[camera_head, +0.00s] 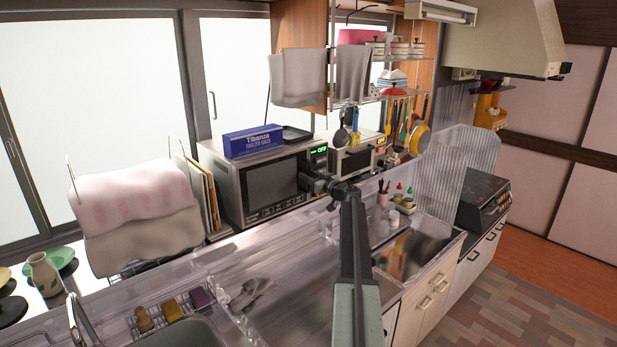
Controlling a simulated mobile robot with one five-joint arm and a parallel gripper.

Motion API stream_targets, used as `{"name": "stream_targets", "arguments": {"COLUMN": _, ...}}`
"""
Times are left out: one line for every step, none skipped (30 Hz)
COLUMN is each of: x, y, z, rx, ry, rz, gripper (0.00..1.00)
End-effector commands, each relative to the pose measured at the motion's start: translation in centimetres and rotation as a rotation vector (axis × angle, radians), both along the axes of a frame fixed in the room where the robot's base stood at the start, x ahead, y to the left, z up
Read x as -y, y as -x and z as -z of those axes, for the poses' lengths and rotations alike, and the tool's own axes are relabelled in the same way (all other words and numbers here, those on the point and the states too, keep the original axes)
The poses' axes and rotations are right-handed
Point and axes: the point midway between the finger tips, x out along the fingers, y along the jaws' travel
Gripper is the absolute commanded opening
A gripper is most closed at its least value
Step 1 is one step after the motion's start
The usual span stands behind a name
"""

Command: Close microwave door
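The microwave (221,181) stands on the back counter, left of centre, with a silver body. Its door (272,184) has a dark window and faces the front right. The door looks shut or nearly shut; I cannot tell if a narrow gap remains. A green lit display (320,150) shows on the control panel at its right. My gripper (322,186) is at the end of my extended arm, close in front of the lower right of the microwave, by the control panel. The fingers are small and dark, so their opening and any contact are unclear.
A blue box (252,142) and a dark tray (296,134) lie on top of the microwave. A toaster oven (354,160) stands to its right. Utensils hang above. A clear ribbed panel (458,175) stands on the right. The steel counter (300,262) has bare room.

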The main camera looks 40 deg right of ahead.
Motion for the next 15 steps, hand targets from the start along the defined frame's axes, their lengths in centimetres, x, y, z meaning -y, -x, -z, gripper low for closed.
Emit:
{"name": "stream_targets", "arguments": {"x": 0.0, "y": 0.0, "z": 0.0, "rx": 0.0, "ry": 0.0, "rz": -0.001, "gripper": 0.35}}
{"name": "stream_targets", "arguments": {"x": -0.1, "y": 0.0, "z": 0.0, "rx": 0.0, "ry": 0.0, "rz": -0.001, "gripper": 0.35}}
{"name": "stream_targets", "arguments": {"x": -0.1, "y": 0.0, "z": 0.0, "rx": -0.001, "ry": 0.001, "rz": -0.001, "gripper": 0.35}}
{"name": "stream_targets", "arguments": {"x": -0.1, "y": 0.1, "z": 0.0, "rx": -0.001, "ry": 0.001, "rz": -0.001, "gripper": 0.35}}
{"name": "stream_targets", "arguments": {"x": -0.1, "y": 0.2, "z": 0.0, "rx": -0.001, "ry": 0.001, "rz": -0.001, "gripper": 0.35}}
{"name": "stream_targets", "arguments": {"x": -0.1, "y": 0.4, "z": 0.0, "rx": -0.001, "ry": 0.001, "rz": -0.001, "gripper": 0.35}}
{"name": "stream_targets", "arguments": {"x": -0.2, "y": 0.7, "z": 0.0, "rx": -0.001, "ry": 0.001, "rz": -0.001, "gripper": 0.35}}
{"name": "stream_targets", "arguments": {"x": -0.2, "y": 1.0, "z": 0.0, "rx": -0.001, "ry": 0.001, "rz": -0.001, "gripper": 0.35}}
{"name": "stream_targets", "arguments": {"x": -0.3, "y": 1.6, "z": 0.0, "rx": -0.001, "ry": 0.001, "rz": 0.0, "gripper": 0.35}}
{"name": "stream_targets", "arguments": {"x": -0.3, "y": 2.1, "z": 0.0, "rx": -0.001, "ry": 0.001, "rz": 0.0, "gripper": 0.35}}
{"name": "stream_targets", "arguments": {"x": -0.4, "y": 2.6, "z": 0.0, "rx": -0.001, "ry": 0.001, "rz": 0.0, "gripper": 0.35}}
{"name": "stream_targets", "arguments": {"x": -0.4, "y": 3.4, "z": 0.0, "rx": 0.0, "ry": 0.001, "rz": 0.0, "gripper": 0.35}}
{"name": "stream_targets", "arguments": {"x": -0.5, "y": 4.0, "z": 0.0, "rx": 0.0, "ry": 0.001, "rz": 0.001, "gripper": 0.35}}
{"name": "stream_targets", "arguments": {"x": -0.5, "y": 4.7, "z": 0.0, "rx": 0.0, "ry": 0.001, "rz": 0.001, "gripper": 0.35}}
{"name": "stream_targets", "arguments": {"x": -0.6, "y": 5.5, "z": 0.0, "rx": 0.0, "ry": 0.001, "rz": 0.001, "gripper": 0.35}}
